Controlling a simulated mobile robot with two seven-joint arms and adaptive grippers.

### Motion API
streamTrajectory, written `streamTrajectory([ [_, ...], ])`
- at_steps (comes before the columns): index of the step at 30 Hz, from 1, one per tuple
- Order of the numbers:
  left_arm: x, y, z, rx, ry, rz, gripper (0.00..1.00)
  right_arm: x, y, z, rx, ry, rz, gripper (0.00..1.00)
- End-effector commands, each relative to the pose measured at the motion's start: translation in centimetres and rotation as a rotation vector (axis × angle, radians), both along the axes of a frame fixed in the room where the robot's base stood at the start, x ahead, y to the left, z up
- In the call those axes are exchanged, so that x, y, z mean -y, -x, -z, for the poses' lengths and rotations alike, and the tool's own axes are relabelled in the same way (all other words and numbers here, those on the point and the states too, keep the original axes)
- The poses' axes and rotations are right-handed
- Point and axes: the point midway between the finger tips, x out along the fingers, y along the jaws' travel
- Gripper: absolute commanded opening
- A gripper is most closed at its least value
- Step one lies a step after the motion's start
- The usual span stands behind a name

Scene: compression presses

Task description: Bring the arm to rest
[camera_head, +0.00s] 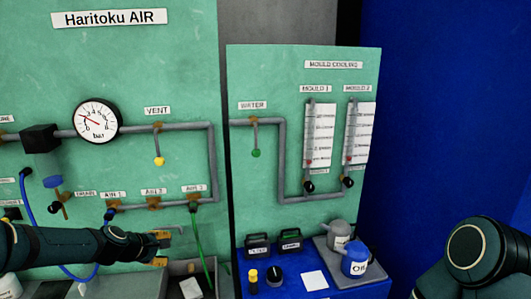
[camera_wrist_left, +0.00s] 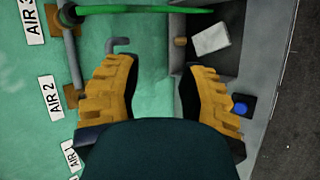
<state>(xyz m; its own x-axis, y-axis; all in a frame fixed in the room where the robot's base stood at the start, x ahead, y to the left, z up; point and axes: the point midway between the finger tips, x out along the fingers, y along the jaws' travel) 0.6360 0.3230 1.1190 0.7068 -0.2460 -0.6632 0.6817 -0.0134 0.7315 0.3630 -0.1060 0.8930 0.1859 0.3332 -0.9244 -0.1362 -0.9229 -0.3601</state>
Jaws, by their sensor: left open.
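My left arm (camera_head: 50,246) reaches in from the left in the head view, low in front of the green air panel (camera_head: 70,60). My left gripper (camera_head: 162,248) has yellow fingers and sits below the labelled air outlets. In the left wrist view my left gripper (camera_wrist_left: 161,72) is open, with nothing between its fingers. A green hose (camera_head: 198,240) hangs from the AIR 3 outlet (camera_head: 193,200), just right of the gripper; it also crosses the top of the left wrist view (camera_wrist_left: 140,9). Part of my right arm (camera_head: 475,250) shows at lower right; its gripper is out of view.
A blue hose (camera_head: 27,205) hangs at the left. A grey tray (camera_head: 205,268) stands below the gripper. A blue table (camera_head: 290,285) holds dark boxes, a yellow-topped bottle (camera_head: 253,280) and cans (camera_head: 355,258). The water panel (camera_head: 270,90) rises behind it.

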Motion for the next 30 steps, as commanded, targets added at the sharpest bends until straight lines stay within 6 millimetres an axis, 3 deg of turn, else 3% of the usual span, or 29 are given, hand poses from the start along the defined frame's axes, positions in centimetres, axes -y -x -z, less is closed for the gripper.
streamTrajectory([
  [1,2.5,0.9,3.5,-0.03,-0.031,0.065,0.41,0.0,0.0,1.0,-0.001,0.001,0.0,0.0],
  [6,9.1,5.2,12.5,-0.093,-0.17,0.296,0.41,-0.1,0.1,2.9,-0.004,0.003,-0.002,0.0],
  [11,14.9,11.1,20.1,-0.137,-0.3,0.549,0.41,-0.2,0.2,4.7,-0.008,0.005,-0.004,0.0],
  [15,18.8,17.4,25.6,-0.158,-0.411,0.794,0.41,-0.3,0.3,6.4,-0.012,0.007,-0.006,0.0],
  [18,20.6,21.7,28.3,-0.162,-0.475,0.952,0.41,-0.3,0.3,7.4,-0.013,0.009,-0.006,0.0],
  [22,21.7,25.8,30.4,-0.159,-0.53,1.101,0.41,-0.4,0.4,8.2,-0.015,0.009,-0.008,0.0],
  [25,22.0,27.4,30.9,-0.156,-0.553,1.159,0.41,-0.4,0.4,8.4,-0.015,0.009,-0.008,0.0],
  [30,22.1,27.8,31.0,-0.153,-0.561,1.178,0.41,-0.4,0.4,8.4,-0.014,0.01,-0.009,0.0],
])
